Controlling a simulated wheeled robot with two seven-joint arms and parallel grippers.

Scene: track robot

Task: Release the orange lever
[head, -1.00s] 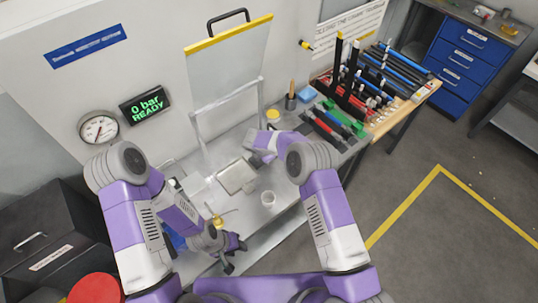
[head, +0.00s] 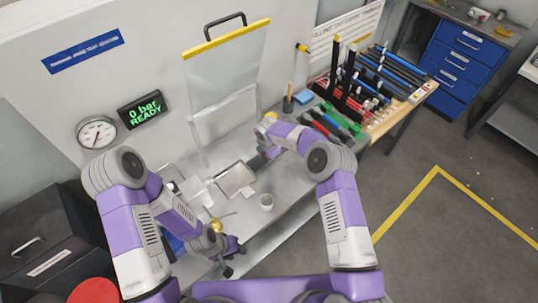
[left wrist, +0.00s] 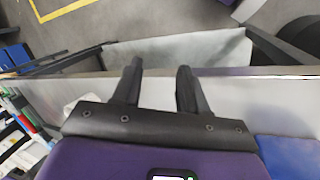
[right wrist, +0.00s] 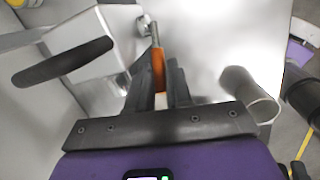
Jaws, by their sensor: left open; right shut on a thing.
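The orange lever (right wrist: 158,68) shows in the right wrist view as an orange grip on a metal rod. My right gripper (right wrist: 160,82) has its dark fingers closed around the near part of this grip. In the head view my right gripper (head: 257,163) is over the bench beside a pale metal plate, and the lever is not clearly visible there. My left gripper (head: 235,259) is low at the bench's front edge. In the left wrist view its fingers (left wrist: 158,75) are apart with nothing between them.
A dark handle (right wrist: 64,62) is left of the lever. A clear guard (head: 228,75) with a yellow edge stands behind. The display (head: 143,110) reads "0 bar READY".

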